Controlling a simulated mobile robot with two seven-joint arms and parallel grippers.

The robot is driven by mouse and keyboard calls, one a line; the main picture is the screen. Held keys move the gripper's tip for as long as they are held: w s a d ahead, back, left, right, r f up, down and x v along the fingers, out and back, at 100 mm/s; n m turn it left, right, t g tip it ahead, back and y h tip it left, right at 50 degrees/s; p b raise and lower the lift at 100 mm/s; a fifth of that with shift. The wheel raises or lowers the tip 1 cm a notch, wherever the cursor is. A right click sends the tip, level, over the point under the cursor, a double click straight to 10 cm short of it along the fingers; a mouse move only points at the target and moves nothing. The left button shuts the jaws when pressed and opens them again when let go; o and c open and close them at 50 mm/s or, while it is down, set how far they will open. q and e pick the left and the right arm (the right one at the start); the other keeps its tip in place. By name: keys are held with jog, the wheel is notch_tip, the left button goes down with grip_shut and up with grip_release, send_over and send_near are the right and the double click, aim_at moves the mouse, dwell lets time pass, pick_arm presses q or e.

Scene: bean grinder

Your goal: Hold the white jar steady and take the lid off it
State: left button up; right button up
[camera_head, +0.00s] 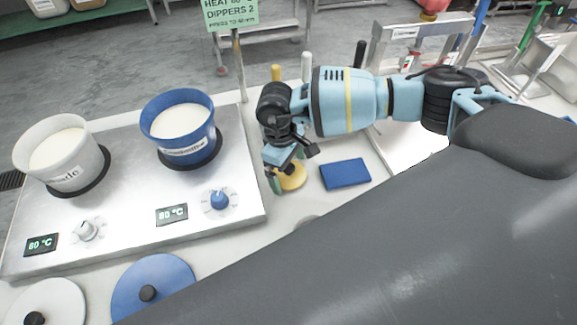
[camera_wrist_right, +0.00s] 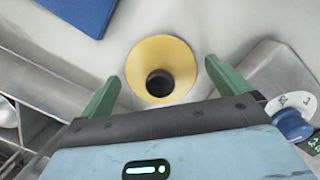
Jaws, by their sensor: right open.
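My right gripper (camera_head: 277,172) points down over the counter, just right of the hotplate. In the right wrist view its green fingers (camera_wrist_right: 162,70) are spread, with a yellow round piece (camera_wrist_right: 160,50) with a dark centre between and beyond them; I see no contact. That yellow piece also shows in the head view (camera_head: 293,178), partly hidden by the gripper. No lidded white jar is clear to see. A white pot (camera_head: 63,175) stands open at the left with pale contents. A white lid (camera_head: 58,298) with a black knob lies at the bottom left. My left gripper is not in view.
A steel hotplate (camera_head: 130,235) carries the white pot and an open blue pot (camera_head: 180,148). A blue lid (camera_head: 170,275) lies in front. A blue block (camera_head: 345,174) lies right of the yellow piece. My dark arm or body covers the lower right.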

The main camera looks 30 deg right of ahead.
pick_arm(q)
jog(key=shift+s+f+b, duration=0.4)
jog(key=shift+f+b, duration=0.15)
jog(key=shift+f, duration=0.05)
pick_arm(e)
notch_tip(320, 180, up, 12)
jog(key=w, duration=0.1)
jog(key=shift+w+a, duration=0.25)
jog(key=shift+a, duration=0.2)
